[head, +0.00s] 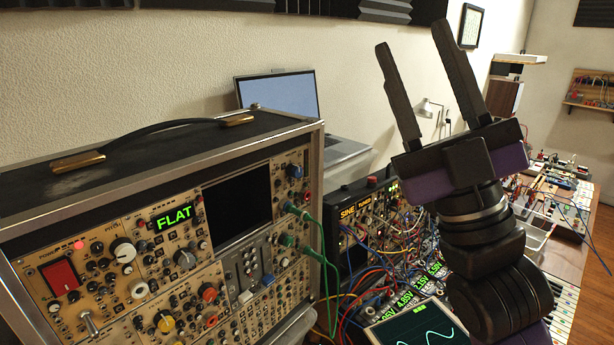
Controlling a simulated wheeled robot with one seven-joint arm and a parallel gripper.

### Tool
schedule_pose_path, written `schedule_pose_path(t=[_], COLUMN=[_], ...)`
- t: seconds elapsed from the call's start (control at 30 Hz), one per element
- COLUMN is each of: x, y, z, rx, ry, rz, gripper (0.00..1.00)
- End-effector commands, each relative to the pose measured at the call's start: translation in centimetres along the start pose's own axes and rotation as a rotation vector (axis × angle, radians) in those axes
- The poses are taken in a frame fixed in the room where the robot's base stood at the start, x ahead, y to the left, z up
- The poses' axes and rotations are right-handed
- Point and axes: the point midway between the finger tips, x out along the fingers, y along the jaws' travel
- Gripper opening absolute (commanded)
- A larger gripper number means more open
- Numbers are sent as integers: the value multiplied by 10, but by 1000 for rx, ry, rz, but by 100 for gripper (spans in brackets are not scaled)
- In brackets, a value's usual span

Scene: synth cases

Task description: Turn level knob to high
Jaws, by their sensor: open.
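A synthesizer case (160,170) with a beige module panel stands at the left in the head view. Its panel carries several knobs, among them a large white-capped knob (123,250), a white knob (138,289), a yellow knob (164,322) and an orange knob (208,293). The labels are too small to tell which is the level knob or where it points. A green display (173,218) reads "FLAT". My gripper (412,38) is open and empty, its fingers pointing up. It is right of the case, well apart from the panel.
A red switch (61,278) sits at the panel's left. Green cables (318,256) hang from its right edge. A second patched module rack (372,212), a waveform screen (418,328) and a laptop (280,94) stand to the right. Free air lies above the case.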

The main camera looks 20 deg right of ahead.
Motion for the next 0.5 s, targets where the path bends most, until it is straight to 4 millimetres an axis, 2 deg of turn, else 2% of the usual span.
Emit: schedule_pose_path(t=[0.1, 0.27, 0.37, 0.5], x=[15, 23, 21, 9], y=[-11, -36, -53, -77], z=[-9, -11, -6, 12], rx=[-123, -294, -407, -575], ry=[57, 109, 134, 158], rz=[-100, -246, -347, -499], gripper=[41, 41, 41, 41])
